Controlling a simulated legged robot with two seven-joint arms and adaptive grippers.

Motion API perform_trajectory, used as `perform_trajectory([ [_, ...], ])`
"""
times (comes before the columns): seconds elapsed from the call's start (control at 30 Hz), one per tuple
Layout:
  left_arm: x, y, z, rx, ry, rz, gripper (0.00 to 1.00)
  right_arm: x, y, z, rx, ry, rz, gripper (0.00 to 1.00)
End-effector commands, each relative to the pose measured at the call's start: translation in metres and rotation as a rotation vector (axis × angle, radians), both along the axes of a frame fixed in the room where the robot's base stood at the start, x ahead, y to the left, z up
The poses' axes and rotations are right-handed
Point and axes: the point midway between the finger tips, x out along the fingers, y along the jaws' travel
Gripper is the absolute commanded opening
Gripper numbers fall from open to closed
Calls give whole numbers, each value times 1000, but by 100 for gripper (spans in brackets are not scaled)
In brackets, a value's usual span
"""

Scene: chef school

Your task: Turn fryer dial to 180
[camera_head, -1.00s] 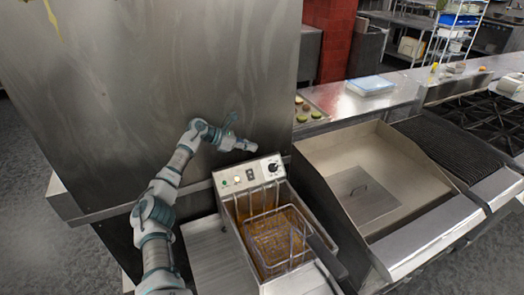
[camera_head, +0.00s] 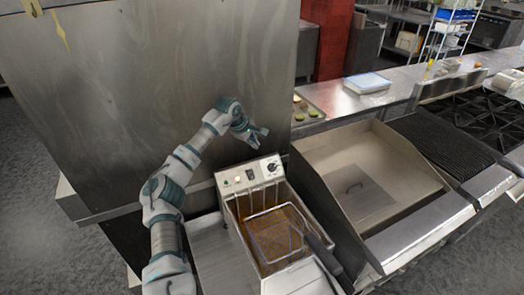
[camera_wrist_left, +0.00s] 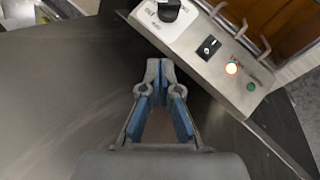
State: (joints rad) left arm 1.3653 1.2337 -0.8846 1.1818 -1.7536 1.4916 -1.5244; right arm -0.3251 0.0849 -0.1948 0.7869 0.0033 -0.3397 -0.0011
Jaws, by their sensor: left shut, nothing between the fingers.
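The fryer (camera_head: 232,208) stands at the lower middle of the head view, with a wire basket (camera_head: 280,235) in its oil well. Its black dial (camera_head: 273,167) is on a white plate at the right end of the back control panel. In the left wrist view the dial (camera_wrist_left: 168,10) is at the top, partly cut off; its setting cannot be read. My left gripper (camera_head: 258,139) is just behind and above the panel, apart from the dial. In the left wrist view the gripper's fingertips (camera_wrist_left: 159,64) are together and empty, below the dial. My right gripper is not in view.
A tall steel panel (camera_head: 150,90) stands behind my arm. A wide steel pan unit (camera_head: 330,150) is right of the fryer.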

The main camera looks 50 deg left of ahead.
Motion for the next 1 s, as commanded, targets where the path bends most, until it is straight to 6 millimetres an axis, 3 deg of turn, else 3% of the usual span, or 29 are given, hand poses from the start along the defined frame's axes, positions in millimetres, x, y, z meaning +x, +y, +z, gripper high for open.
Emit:
perform_trajectory([
  [0.47, 44, -5, -84, -4, 2, 0, 0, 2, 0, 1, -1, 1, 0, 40],
  [0.7, 56, -28, -98, -4, 0, 1, 0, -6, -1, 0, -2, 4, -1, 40],
  [1.0, 59, -31, -102, -5, -1, 3, 0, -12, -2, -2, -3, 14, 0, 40],
])
